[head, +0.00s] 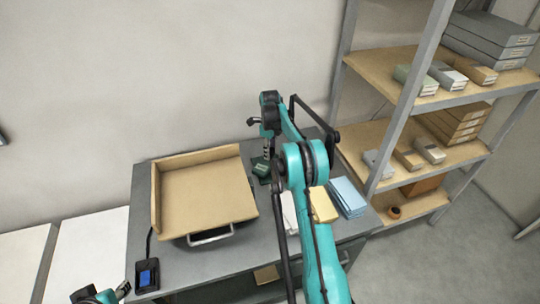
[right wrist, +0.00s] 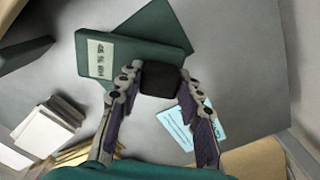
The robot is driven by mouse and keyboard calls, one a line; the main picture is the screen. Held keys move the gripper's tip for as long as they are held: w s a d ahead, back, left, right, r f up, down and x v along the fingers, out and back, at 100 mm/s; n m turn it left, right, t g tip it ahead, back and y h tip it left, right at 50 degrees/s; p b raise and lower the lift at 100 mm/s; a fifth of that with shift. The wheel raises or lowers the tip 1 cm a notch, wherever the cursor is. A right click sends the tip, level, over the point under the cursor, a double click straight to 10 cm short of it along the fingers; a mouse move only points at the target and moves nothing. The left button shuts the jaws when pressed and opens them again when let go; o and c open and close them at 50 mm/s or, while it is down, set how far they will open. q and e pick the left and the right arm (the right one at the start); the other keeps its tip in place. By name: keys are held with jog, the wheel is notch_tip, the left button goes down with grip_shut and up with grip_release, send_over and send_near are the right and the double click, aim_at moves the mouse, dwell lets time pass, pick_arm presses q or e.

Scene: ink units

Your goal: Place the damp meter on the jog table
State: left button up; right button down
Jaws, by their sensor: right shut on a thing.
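My right gripper (head: 266,152) is over the back of the grey desk, just right of the jog table. In the right wrist view its fingers (right wrist: 158,98) are closed on a black block, which appears to be part of a dark green device with a pale label (right wrist: 140,55), likely the damp meter. The device also shows as a small dark green shape (head: 262,169) below the gripper in the head view. The jog table (head: 205,190) is a tan tray with raised left and back walls, empty. My left gripper (head: 100,296) shows only partly at the lower left; its jaws are unclear.
Paper stacks in white, yellow (head: 322,206) and light blue (head: 347,197) lie right of the jog table, partly behind my right arm. A black device with a blue top (head: 148,277) sits at the desk's front left. A loaded shelf rack (head: 405,115) stands right.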

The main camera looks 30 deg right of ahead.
jog(key=shift+f, duration=0.7)
jog(key=c, duration=1)
grip_release()
jog(key=shift+f, duration=0.15)
